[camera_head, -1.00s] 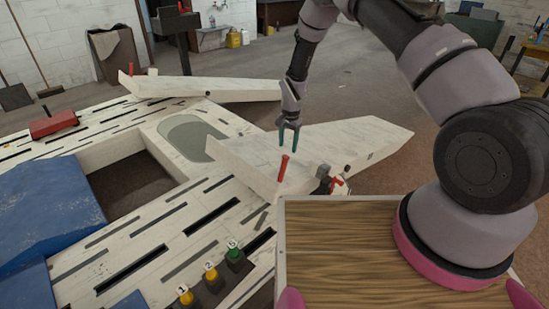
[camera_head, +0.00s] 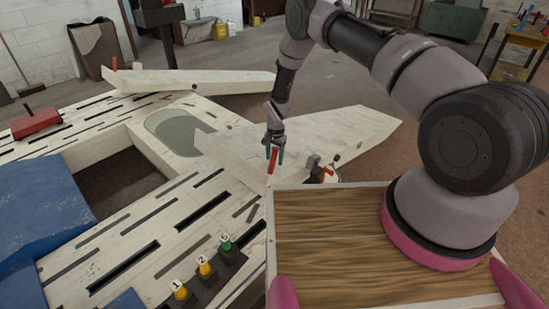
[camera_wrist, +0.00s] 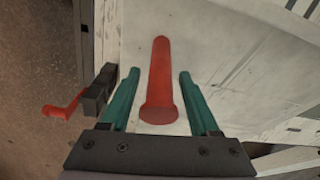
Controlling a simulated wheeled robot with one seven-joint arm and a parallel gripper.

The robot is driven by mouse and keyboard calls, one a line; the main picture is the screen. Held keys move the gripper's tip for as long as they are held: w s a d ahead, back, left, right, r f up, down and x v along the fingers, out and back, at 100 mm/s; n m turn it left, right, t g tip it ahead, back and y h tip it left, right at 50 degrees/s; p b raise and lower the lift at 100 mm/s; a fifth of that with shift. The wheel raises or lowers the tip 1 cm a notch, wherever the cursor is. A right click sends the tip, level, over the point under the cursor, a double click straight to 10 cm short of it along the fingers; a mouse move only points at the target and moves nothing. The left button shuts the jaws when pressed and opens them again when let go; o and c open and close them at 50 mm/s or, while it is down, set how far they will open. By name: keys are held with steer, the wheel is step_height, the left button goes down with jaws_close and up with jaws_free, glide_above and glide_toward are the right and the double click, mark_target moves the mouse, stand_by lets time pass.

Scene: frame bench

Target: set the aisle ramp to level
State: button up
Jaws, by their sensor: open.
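A pale ramp panel (camera_head: 335,137) slopes up to the right from the near side of the frame bench (camera_head: 150,225). A red handle (camera_head: 273,166) stands upright at its lower left end. My gripper (camera_head: 274,156) points down over this handle and is open. In the wrist view, the handle (camera_wrist: 160,85) lies between the two teal fingers, with a gap on each side. A second pale ramp panel (camera_head: 190,80), with its own red handle (camera_head: 114,63), is at the far side. I cannot tell from labels which one is the aisle ramp.
A dark clamp with a red crank (camera_head: 316,168) sits close right of the handle; it also shows in the wrist view (camera_wrist: 95,95). Numbered yellow and green knobs (camera_head: 204,267) stand on the bench's near edge. A blue cover (camera_head: 45,210) and a red block (camera_head: 36,122) are left.

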jaws_close()
stand_by(1.4)
